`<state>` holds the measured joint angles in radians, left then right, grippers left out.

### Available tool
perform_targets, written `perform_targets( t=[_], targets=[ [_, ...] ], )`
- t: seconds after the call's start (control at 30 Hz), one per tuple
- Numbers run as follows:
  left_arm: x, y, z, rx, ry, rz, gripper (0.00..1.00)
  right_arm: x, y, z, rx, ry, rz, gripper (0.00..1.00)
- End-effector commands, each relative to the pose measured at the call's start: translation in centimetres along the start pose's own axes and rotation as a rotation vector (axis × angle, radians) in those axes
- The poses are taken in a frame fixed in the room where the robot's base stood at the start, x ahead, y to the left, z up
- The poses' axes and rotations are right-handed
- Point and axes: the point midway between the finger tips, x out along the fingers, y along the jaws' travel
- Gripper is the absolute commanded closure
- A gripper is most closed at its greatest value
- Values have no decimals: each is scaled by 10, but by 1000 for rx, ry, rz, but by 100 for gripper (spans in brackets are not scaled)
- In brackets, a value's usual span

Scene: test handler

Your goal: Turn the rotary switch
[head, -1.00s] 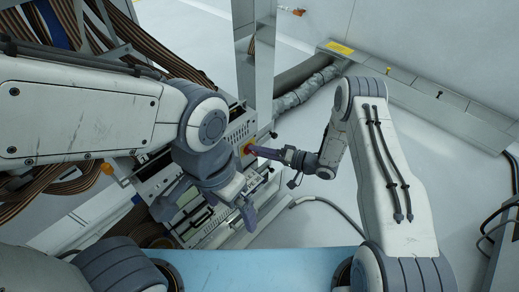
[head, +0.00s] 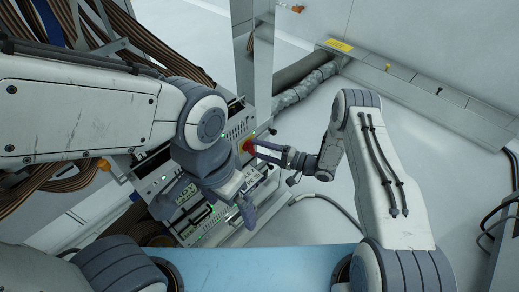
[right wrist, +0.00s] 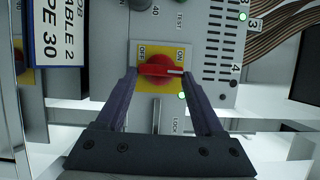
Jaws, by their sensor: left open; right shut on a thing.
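The rotary switch is a red knob (right wrist: 160,71) on a yellow plate (right wrist: 152,86) on a grey panel. Its white line lies level and points right in the right wrist view, below the ON label; OFF is printed to the left. My right gripper (head: 260,150) is shut on the knob, one finger at each end; it also shows in the right wrist view (right wrist: 158,77). In the head view the red knob (head: 248,146) is partly covered by the fingers. My left gripper (head: 207,208) is open and empty, in front of the lower part of the machine.
Green lights glow on the panel (right wrist: 209,62) near the switch. A label holder (right wrist: 58,35) sits left of the switch. Brown ribbon cables (head: 150,45) hang behind my left arm. A metal post (head: 263,60) stands behind the panel.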

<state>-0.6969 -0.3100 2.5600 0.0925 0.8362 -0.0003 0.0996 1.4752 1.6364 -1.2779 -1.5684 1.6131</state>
Motion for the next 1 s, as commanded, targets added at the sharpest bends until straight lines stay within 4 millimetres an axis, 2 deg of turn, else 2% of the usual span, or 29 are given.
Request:
perform_targets(
  t=[0.27, 0.3, 0.33, 0.37, 0.67, 0.77, 1.0],
  targets=[
    [0, 0, 0, 0, 0, 0, 0, 0, 1, 1, 5, -2, 2, 86],
    [0, 0, 0, 0, 0, 0, 0, 0, 1, 1, 5, -1, 2, 19],
    [0, 0, 0, 0, 0, 0, 0, 0, 1, 1, 5, -1, 2, 7],
    [0, 0, 0, 0, 0, 0, 0, 0, 1, 1, 4, -1, 2, 0],
    [-2, 0, 0, 0, 0, 0, 0, -4, 0, 0, 2, 1, 1, 0],
    [-7, 0, 0, 0, 0, 0, 0, -16, -2, -1, 3, 4, 1, 0],
    [-23, 2, -1, 0, 0, 0, 0, -64, -2, -1, 4, 7, 1, 0]
  ],
)
